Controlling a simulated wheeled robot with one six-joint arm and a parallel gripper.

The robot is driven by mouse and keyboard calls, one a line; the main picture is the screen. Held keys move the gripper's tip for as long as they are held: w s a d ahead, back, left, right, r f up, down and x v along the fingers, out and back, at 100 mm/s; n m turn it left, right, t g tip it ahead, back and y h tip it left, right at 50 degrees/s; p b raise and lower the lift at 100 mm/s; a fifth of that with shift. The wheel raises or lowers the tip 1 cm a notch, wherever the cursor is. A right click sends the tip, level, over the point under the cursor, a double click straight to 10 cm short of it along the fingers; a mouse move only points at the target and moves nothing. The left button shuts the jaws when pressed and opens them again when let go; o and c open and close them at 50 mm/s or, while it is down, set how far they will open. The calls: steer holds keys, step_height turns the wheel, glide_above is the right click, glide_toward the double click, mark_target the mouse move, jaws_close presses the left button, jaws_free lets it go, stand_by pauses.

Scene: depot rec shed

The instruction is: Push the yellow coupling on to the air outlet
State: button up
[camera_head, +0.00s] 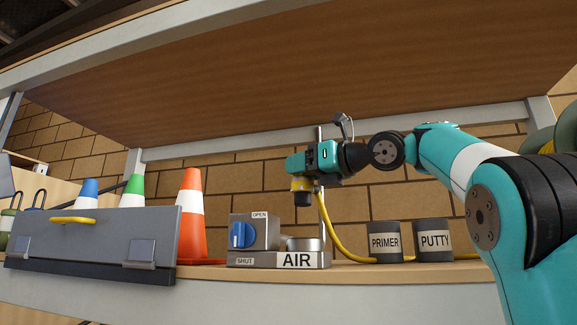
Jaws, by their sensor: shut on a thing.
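My gripper (299,177) is shut on the yellow coupling (301,185), which has a dark lower end. The coupling hangs roughly upright above the air outlet (304,244), a short silver cylinder on a grey base marked AIR. A clear gap separates the coupling from the outlet. A yellow hose (328,222) runs from the coupling down to the shelf on the right. A grey valve box with a blue knob (241,235), marked OPEN and SHUT, stands left of the outlet. The outlet's top opening cannot be made out.
Two dark cans, PRIMER (385,243) and PUTTY (433,241), stand right of the outlet. An orange and white cone (191,217) stands left of the valve. A grey panel with a yellow handle (72,220) is at the left. A wooden shelf (290,82) spans overhead.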

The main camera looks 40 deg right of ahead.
mark_target(304, 205)
steer(key=shift+f+b, duration=1.75)
steer(key=shift+f, duration=0.85)
steer(key=shift+a, duration=0.1)
steer(key=shift+s+b, duration=0.1)
steer(key=shift+b, duration=0.25)
steer(key=shift+f+b, duration=1.45)
steer(key=shift+b, duration=0.5)
steer(key=o, duration=1.3)
